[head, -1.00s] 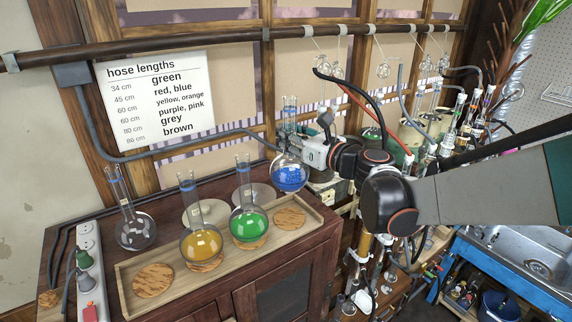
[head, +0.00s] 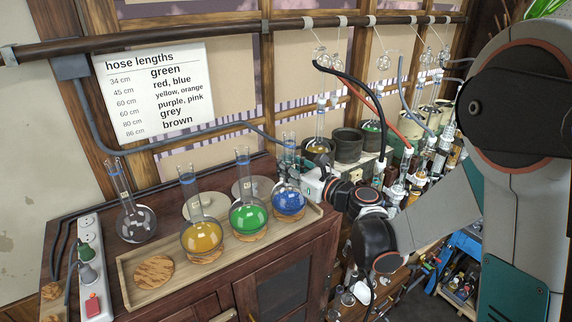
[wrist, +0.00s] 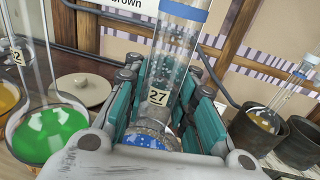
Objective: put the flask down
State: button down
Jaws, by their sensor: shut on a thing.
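The flask with blue liquid (head: 288,200) stands upright at the right end of the wooden tray (head: 150,297), at the cork ring there; I cannot tell whether it bears its full weight on the ring. My gripper (head: 301,178) is shut on its neck from the right. In the wrist view the teal finger pads of my gripper (wrist: 160,115) are around the glass neck (wrist: 172,65), which bears a tag reading 27. The blue liquid also shows below the fingers (wrist: 150,141).
A green flask (head: 248,217) stands close left of the blue one, with a yellow flask (head: 202,236) beyond. The tray's left cork ring (head: 153,271) is empty. A clear flask (head: 136,220) stands behind the tray. Dark pots (head: 348,145) are at right.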

jog(key=shift+f, duration=0.1)
jog(key=c, duration=1.3)
grip_release()
